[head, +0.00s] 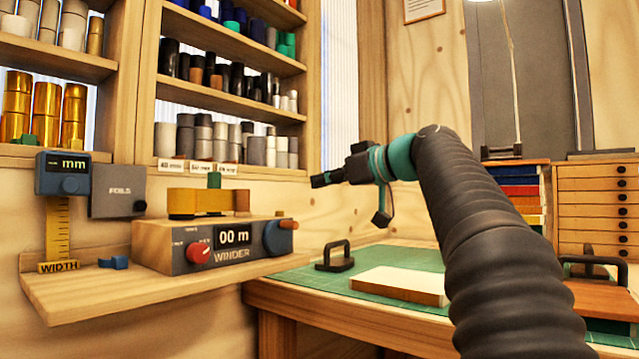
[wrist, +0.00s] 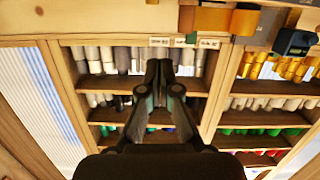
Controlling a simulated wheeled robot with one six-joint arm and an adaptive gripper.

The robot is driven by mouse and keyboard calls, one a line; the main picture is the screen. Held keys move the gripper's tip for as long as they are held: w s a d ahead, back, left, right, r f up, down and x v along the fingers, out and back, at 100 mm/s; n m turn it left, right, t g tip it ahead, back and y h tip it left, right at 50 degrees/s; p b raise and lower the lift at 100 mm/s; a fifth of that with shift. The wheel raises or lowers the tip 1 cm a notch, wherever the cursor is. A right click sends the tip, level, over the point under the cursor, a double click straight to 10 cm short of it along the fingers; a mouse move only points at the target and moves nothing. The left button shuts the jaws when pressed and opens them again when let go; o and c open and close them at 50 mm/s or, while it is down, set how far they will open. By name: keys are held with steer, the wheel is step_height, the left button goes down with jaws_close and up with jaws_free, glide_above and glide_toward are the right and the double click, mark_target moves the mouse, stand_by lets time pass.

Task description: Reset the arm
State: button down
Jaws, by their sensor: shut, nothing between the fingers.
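My gripper (head: 318,181) is at the end of my raised arm, above the green cutting mat (head: 300,277) and pointing left toward the shelves. In the wrist view my gripper (wrist: 159,66) has its fingers together, with nothing between them. The shelves of rolls stand behind it there and appear upside down. My gripper is apart from everything around it.
A winder (head: 215,247) reading "00 m" and a width gauge (head: 62,210) stand on a wooden ledge at left. A handled tool (head: 334,257) and a pale board (head: 398,286) lie on the mat. Shelves (head: 235,98) hold several rolls. Drawers (head: 597,205) stand at right.

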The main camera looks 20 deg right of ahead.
stand_by(0.6)
steer(key=s+a+f+m+g+h, duration=0.1)
steer(key=s+f+m+g+h, duration=0.1)
steer(key=s+f, duration=0.8)
steer(key=s+a+f+m+g+h, duration=0.2)
steer(key=s+f, duration=0.8)
steer(key=f, duration=1.2)
steer(key=s+a+f+m+g+h, duration=0.1)
steer(key=s+f+m+g+h, duration=0.2)
steer(key=s+f, duration=0.8)
step_height(320, 180, down, 6)
steer(key=shift+a+r+m+g+h, duration=0.2)
steer(key=shift+a+m+g+h, duration=0.15)
steer(key=shift+h, duration=0.75)
